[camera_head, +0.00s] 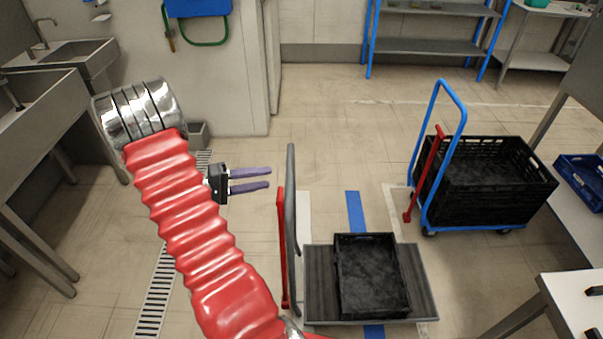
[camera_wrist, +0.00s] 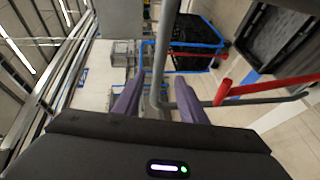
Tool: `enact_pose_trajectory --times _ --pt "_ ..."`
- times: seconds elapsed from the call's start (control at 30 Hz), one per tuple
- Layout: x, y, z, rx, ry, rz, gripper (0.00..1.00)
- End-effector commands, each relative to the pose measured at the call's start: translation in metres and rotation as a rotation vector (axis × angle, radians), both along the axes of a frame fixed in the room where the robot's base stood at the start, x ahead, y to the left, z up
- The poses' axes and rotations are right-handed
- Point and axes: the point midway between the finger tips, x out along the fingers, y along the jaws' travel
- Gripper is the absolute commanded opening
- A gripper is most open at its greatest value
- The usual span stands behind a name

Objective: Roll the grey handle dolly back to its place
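The grey handle dolly has a dark platform (camera_head: 322,277) and an upright grey handle (camera_head: 291,190) on its left side, with a red bar (camera_head: 282,235) beside it. A black crate (camera_head: 408,272) lies on the platform. My gripper (camera_head: 270,178) is left of the handle, its two purple fingers apart and pointing right, with a small gap to the handle in the head view. In the wrist view, the grey handle (camera_wrist: 162,55) shows between and beyond the open fingers (camera_wrist: 158,88). I see nothing held. My arm hides some floor on the left.
A dolly with a blue handle (camera_head: 437,90) carries a black crate (camera_head: 520,205) at the right. Blue (camera_head: 355,212) and white (camera_head: 303,205) floor strips run under the grey handle dolly. Sinks (camera_head: 85,60) line the left, and a table (camera_head: 575,300) stands front right.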

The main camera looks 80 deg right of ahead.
Motion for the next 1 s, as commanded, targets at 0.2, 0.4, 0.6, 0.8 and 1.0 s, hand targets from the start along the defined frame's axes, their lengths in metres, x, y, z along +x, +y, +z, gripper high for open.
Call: enact_pose_trajectory --times 0.2,0.4,0.6,0.8,1.0 --pt "-0.017 -0.011 -0.003 0.001 0.002 -0.004 0.38" --pt "-0.041 -0.028 -0.009 0.002 0.001 -0.005 0.38" --pt "-0.066 -0.046 -0.015 0.001 -0.001 -0.004 0.38" --pt "-0.090 -0.063 -0.020 0.002 0.000 -0.004 0.38" --pt "-0.106 -0.075 -0.024 0.002 0.001 -0.004 0.38"
